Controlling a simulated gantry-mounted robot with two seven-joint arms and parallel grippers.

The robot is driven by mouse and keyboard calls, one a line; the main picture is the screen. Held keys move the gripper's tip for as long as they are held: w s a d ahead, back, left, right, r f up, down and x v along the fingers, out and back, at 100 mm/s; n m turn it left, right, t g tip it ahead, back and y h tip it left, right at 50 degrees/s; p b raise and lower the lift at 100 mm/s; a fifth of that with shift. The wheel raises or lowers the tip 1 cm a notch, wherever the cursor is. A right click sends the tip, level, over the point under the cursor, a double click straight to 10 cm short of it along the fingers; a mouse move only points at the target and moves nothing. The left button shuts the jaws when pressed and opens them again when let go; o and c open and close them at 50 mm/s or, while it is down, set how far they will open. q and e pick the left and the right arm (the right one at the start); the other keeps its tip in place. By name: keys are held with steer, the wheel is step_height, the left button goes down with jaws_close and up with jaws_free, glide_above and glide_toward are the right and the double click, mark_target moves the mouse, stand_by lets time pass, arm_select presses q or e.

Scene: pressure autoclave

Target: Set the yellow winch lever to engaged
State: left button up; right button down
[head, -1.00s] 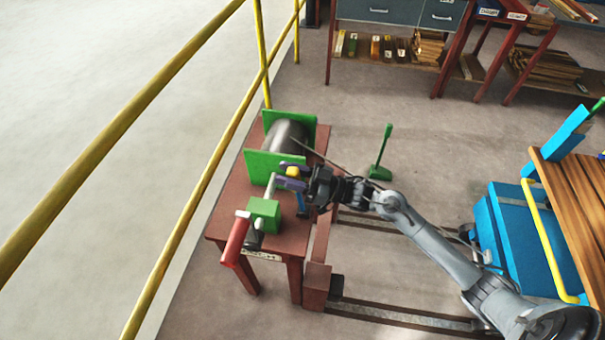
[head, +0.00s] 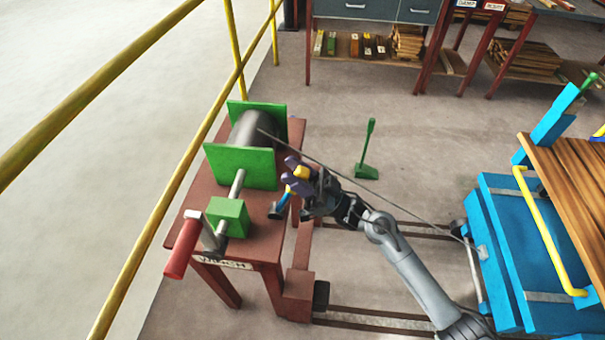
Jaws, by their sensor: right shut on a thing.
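The winch lever has a yellow knob (head: 302,172) on a blue arm (head: 281,207), at the right edge of the red-brown winch table (head: 213,273). It leans to the right, its top out past the table edge. My right gripper (head: 296,178) is shut around the yellow knob, its dark purple fingers partly hiding it. The winch has a grey drum (head: 252,131) between green plates (head: 240,166), a green gearbox (head: 228,216) and a crank with a red handle (head: 183,247). My left gripper is not in view.
A cable (head: 370,190) runs from the drum to the blue cart (head: 480,250) at the right. Yellow railings (head: 170,190) stand left of the table. A green floor lever (head: 368,152) stands behind my right arm. Floor rails (head: 385,318) cross the front.

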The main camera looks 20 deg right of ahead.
stand_by(0.3)
steer(key=c, duration=0.8)
jaws_free()
steer(key=shift+d, duration=0.15)
steer(key=shift+f, duration=0.15)
steer(key=p+v, duration=0.1)
steer(key=v, duration=0.9)
steer(key=shift+s+d+f, duration=0.25)
steer(key=shift+t, duration=0.3)
